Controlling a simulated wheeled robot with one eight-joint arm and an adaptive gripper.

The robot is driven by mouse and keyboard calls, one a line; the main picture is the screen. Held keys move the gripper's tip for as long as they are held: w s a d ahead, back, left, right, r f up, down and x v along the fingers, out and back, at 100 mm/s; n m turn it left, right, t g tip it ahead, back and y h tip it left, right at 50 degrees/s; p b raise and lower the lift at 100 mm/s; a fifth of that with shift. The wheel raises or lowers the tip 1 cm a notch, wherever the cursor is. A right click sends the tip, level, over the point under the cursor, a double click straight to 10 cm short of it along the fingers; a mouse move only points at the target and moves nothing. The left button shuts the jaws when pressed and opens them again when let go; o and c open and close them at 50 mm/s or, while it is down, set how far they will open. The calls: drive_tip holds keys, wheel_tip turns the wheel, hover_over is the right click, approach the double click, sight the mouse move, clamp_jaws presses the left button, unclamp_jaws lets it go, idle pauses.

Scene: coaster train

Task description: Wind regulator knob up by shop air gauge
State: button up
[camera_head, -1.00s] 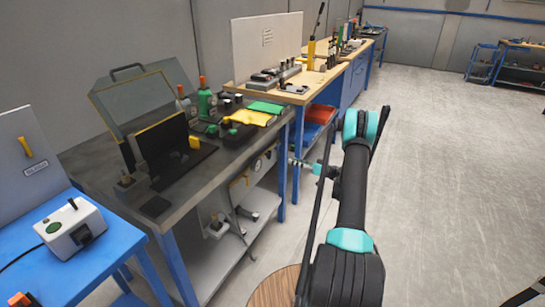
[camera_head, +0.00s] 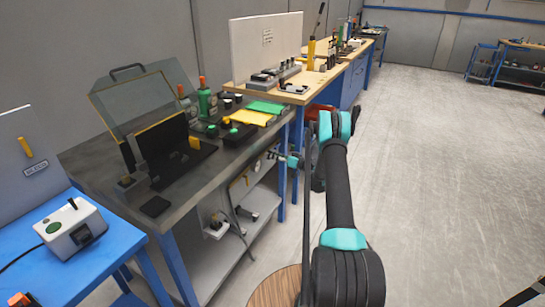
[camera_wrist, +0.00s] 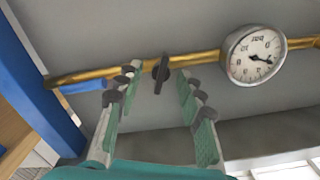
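A round white-faced gauge (camera_wrist: 253,56) with a dark needle sits on a brass pipe (camera_wrist: 208,57) at the upper right of the wrist view. A black knob with a bar-like grip (camera_wrist: 161,72) is on the pipe left of the gauge. My gripper (camera_wrist: 160,84) is open, its green-padded fingers either side of the knob's line and no clear contact visible. In the head view my gripper (camera_head: 284,158) is at the dark bench's (camera_head: 185,205) right end, small and partly hidden by the bench edge and my arm. The gauge (camera_head: 257,166) shows only faintly under the benchtop.
A blue piece (camera_wrist: 84,87) lies along the pipe behind the left finger. A blue bench leg (camera_wrist: 38,95) stands at the left of the wrist view. Red bins (camera_head: 312,134) are under the neighbouring wooden bench. The floor (camera_head: 430,180) to the right is open.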

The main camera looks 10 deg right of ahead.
clamp_jaws()
drive_tip(key=m, duration=0.4)
drive_tip(key=shift+d, duration=0.1)
idle(0.3)
unclamp_jaws()
